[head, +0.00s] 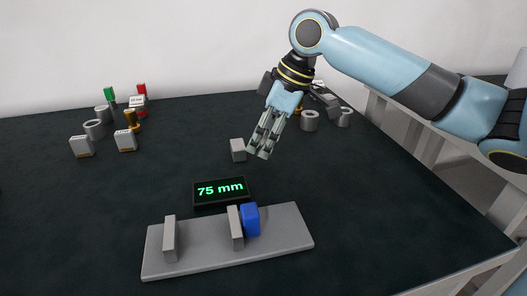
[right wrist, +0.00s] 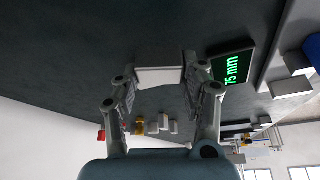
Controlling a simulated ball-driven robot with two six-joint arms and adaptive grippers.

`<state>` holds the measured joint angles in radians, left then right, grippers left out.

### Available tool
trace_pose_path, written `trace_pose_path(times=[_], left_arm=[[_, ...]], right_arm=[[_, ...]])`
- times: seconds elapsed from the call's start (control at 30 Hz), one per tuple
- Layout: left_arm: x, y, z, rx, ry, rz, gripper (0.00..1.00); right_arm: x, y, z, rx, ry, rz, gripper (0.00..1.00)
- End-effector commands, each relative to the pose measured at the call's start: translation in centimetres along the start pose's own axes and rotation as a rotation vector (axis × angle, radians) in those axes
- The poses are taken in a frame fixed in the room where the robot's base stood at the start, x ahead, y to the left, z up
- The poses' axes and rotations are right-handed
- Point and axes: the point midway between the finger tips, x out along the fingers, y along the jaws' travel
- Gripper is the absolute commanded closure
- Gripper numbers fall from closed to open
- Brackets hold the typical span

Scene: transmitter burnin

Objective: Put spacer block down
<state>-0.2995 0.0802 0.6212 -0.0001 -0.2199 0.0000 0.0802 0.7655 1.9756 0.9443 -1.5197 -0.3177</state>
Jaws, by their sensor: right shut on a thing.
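The grey spacer block (head: 238,150) shows at the left side of my right gripper's fingertips in the head view. My right gripper (head: 264,146) reaches down and left, low over the dark table behind the display. In the right wrist view the pale block (right wrist: 158,77) sits between the two fingertips of my right gripper (right wrist: 158,88), which is shut on it. Whether the block touches the table is hard to tell. My left gripper is out of view.
A black display (head: 221,192) reading 75 mm lies in front of the block. Nearer is a grey base plate (head: 282,232) with two upright plates and a blue block (head: 250,219). Small parts stand at the left and behind my right gripper. The dark table (head: 370,210) is clear at the right.

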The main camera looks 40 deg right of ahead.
Motion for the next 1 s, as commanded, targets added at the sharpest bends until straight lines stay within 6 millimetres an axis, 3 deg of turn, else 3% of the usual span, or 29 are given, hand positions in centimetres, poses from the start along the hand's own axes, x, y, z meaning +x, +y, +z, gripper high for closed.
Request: trace_pose_path(times=[0.13, 0.5, 0.53, 0.6, 0.7, 1.0], left_arm=[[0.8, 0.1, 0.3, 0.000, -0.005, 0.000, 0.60], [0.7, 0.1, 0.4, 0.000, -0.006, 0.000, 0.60], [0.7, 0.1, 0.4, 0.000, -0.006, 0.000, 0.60], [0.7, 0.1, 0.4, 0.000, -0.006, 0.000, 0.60], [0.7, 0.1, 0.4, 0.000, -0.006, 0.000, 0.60], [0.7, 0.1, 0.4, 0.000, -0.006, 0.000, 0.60]], right_arm=[[2.4, -0.1, 1.0, 0.002, 0.000, -0.002, 1.00], [2.7, 0.0, 1.1, 0.000, 0.000, 0.000, 1.00], [2.7, 0.0, 1.2, 0.000, -0.001, -0.001, 0.55], [2.7, 0.0, 1.2, 0.000, -0.001, -0.001, 0.46], [2.7, 0.0, 1.2, 0.000, -0.001, -0.001, 0.34], [2.5, 0.0, 1.1, 0.000, 0.000, 0.000, 0.34]])
